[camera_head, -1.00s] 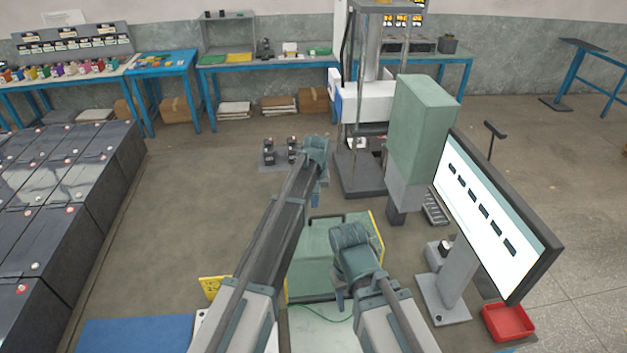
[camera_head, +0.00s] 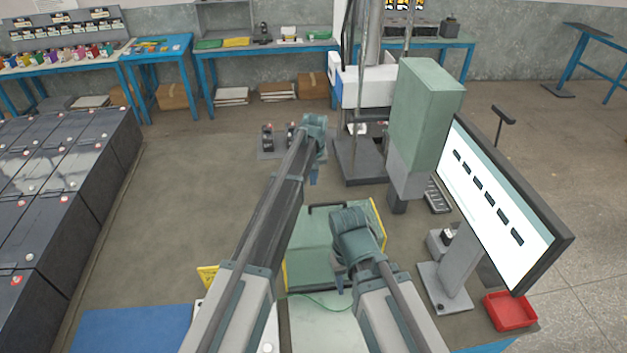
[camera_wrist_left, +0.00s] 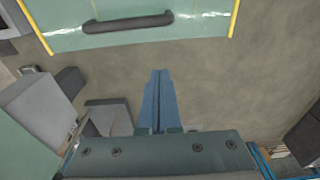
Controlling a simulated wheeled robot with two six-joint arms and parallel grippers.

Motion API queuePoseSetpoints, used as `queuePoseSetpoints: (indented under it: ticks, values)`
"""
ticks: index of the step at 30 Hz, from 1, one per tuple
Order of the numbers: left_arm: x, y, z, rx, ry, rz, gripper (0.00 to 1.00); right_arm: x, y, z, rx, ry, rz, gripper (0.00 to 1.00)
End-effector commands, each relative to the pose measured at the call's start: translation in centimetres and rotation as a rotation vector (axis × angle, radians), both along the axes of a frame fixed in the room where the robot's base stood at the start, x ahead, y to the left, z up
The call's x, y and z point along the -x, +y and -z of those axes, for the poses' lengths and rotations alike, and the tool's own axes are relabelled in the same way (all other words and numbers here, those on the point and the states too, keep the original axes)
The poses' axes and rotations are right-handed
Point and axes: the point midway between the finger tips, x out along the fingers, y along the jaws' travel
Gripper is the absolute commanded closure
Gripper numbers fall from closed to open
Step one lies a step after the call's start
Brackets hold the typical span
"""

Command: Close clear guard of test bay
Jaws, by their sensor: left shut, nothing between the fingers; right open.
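The test bay appears as a pale green box (camera_head: 305,252) with yellow edges and a black bar handle (camera_head: 324,206) on its far side. The clear guard cannot be told apart for sure; a pale green panel (camera_wrist_left: 210,24) with yellow side edges and the dark handle (camera_wrist_left: 128,22) fills the top of the left wrist view. My left gripper (camera_head: 314,180) is shut and empty, beyond the box; its blue fingers (camera_wrist_left: 160,74) point toward the handle, apart from it. My right gripper (camera_head: 341,283) hangs over the box's near right part. It is open, though its finger gap is hard to see.
A monitor (camera_head: 490,200) and red tray (camera_head: 510,311) stand to the right. A green column (camera_head: 425,115) rises behind the box. Dark battery rows (camera_head: 60,190) fill the left, with a blue mat (camera_head: 135,330) at the front.

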Motion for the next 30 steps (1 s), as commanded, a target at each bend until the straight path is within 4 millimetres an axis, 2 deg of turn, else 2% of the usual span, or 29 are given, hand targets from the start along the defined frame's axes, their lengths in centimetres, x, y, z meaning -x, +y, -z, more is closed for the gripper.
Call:
queuePoseSetpoints:
  ticks: [1, 13, 15, 19, 30]
  values:
    - [-0.1, 0.0, 1.5, 0.0, 0.0, 0.0, 1.0, 0.0, 0.0, 1.5, 0.0, 0.0, 0.001, 0.5]
    - [-0.6, 0.1, 7.1, 0.0, 0.0, 0.0, 1.0, 0.0, 0.0, 7.1, 0.001, -0.001, -0.008, 0.5]
    - [1.4, -0.1, 5.5, 0.0, 0.0, 0.002, 1.0, 0.0, 0.0, 5.5, 0.001, -0.001, -0.007, 0.5]
    - [2.9, -0.5, 5.1, 0.0, 0.0, 0.001, 1.0, 0.0, 0.0, 5.1, 0.001, -0.001, -0.006, 0.5]
    - [3.3, -0.6, 5.1, 0.0, 0.0, 0.0, 1.0, 0.0, 0.0, 5.1, 0.001, -0.001, -0.005, 0.5]
